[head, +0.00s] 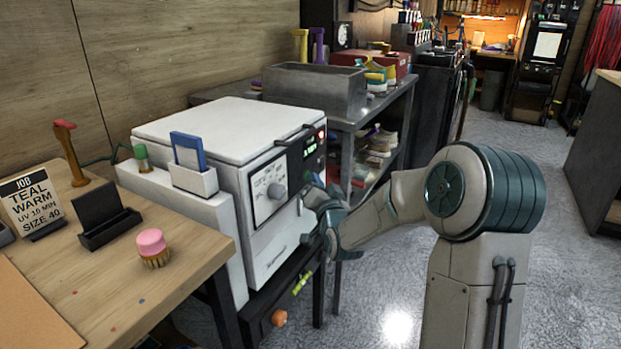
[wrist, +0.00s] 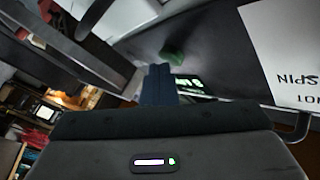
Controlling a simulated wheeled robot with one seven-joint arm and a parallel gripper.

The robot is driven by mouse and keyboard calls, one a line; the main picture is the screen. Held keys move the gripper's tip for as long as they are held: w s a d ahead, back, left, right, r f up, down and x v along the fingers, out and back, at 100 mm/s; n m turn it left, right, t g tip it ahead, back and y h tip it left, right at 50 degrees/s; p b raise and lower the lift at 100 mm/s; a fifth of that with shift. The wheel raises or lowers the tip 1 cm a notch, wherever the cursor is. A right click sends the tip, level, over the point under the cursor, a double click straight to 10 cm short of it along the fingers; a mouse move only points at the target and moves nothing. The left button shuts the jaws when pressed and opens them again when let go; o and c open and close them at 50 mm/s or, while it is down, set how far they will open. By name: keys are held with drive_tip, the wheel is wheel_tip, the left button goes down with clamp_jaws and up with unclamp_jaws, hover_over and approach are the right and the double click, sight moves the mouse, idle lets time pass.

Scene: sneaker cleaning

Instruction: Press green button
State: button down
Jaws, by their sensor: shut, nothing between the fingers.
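The white box-shaped machine (head: 190,125) has a dark control panel (head: 306,155) with a small lit display on its right front side. In the wrist view, the green button (wrist: 172,53) sticks out from the dark panel, just beyond and slightly right of my fingertips. My gripper (wrist: 158,68) is shut and empty, its blue-grey fingers pointing at the panel. Whether the fingertips touch the button cannot be told. In the head view, my gripper (head: 312,200) is close to the machine's front, below the panel, and partly hidden by my wrist.
A wooden table (head: 105,285) with a job sign (head: 30,205) and a pink-topped brush (head: 152,246) stands at left. A metal shelf (head: 350,120) with a grey bin is behind. Floor at right is clear.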

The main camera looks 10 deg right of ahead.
idle(0.4)
drive_tip(key=shift+s+d, duration=0.5)
drive_tip(key=shift+d, duration=0.2)
drive_tip(key=shift+d, duration=0.1)
drive_tip(key=shift+s+d+b, duration=0.25)
drive_tip(key=shift+s+d, duration=0.5)
drive_tip(key=shift+d, duration=0.25)
drive_tip(key=shift+s+d+b, duration=0.2)
drive_tip(key=shift+s+d, duration=0.55)
drive_tip(key=shift+d, duration=0.2)
drive_tip(key=s+r+n+g+h+p, duration=0.1)
drive_tip(key=s+r+g+p, duration=0.4)
drive_tip(key=s+r+p, duration=0.2)
drive_tip(key=s+r+n+g+h+p, duration=0.1)
drive_tip(key=s+r+n+g+p, duration=0.1)
drive_tip(key=s+r+g+p, duration=0.4)
drive_tip(key=s+a+r+n+g+h+p, duration=0.1)
drive_tip(key=s+r+g+p, duration=0.4)
drive_tip(key=s+p, duration=1)
drive_tip(key=s+r+n, duration=0.1)
drive_tip(key=s+r, duration=0.2)
drive_tip(key=s, duration=0.3)
drive_tip(key=shift+s+g, duration=0.25)
drive_tip(key=shift+g, duration=0.05)
